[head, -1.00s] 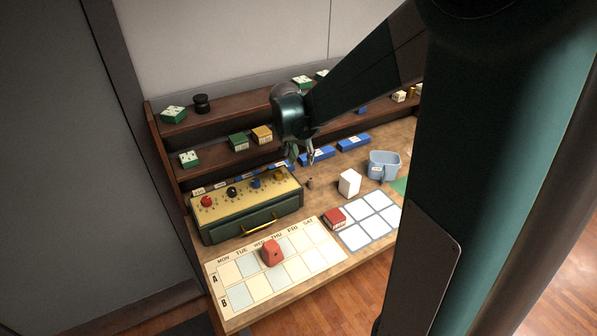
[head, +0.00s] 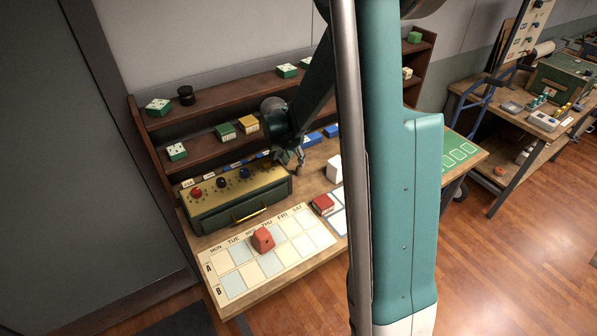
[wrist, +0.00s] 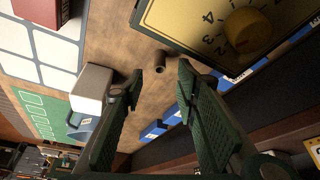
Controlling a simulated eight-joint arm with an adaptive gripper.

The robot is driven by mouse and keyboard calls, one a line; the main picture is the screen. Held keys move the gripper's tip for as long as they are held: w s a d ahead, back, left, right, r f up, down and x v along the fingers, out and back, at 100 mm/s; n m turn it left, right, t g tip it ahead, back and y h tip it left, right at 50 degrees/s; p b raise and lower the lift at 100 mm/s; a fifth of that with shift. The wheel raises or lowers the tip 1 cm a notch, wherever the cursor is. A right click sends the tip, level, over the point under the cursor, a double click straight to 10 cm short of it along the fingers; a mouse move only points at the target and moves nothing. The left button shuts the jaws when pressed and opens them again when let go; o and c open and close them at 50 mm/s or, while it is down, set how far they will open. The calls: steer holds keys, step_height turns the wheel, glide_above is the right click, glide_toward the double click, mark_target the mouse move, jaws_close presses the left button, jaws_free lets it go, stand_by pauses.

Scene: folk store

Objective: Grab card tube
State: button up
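A small brown card tube (wrist: 160,61) stands on the wooden bench in the wrist view. It is just beyond my gripper's fingertips, roughly in line with the gap between them. My gripper (wrist: 158,78) is open, with nothing between its fingers. In the head view my gripper (head: 293,160) hangs over the bench beside the right end of the dial box; I cannot make out the tube clearly there.
The dial box (head: 240,203) with its yellow knob (wrist: 247,30) is close beside the tube. A white block (wrist: 91,88) stands on the other side. A shelf (head: 205,146) with small boxes runs behind. A red block (head: 263,240) sits on the day chart (head: 235,284).

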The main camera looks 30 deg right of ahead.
mark_target(298, 175)
steer(key=shift+f, duration=0.1)
steer(key=shift+x, duration=1.15)
steer(key=shift+f, duration=0.1)
steer(key=shift+b+x, duration=0.3)
steer(key=shift+x, duration=2.2)
steer(key=shift+c, duration=0.7)
steer(key=c, duration=0.7)
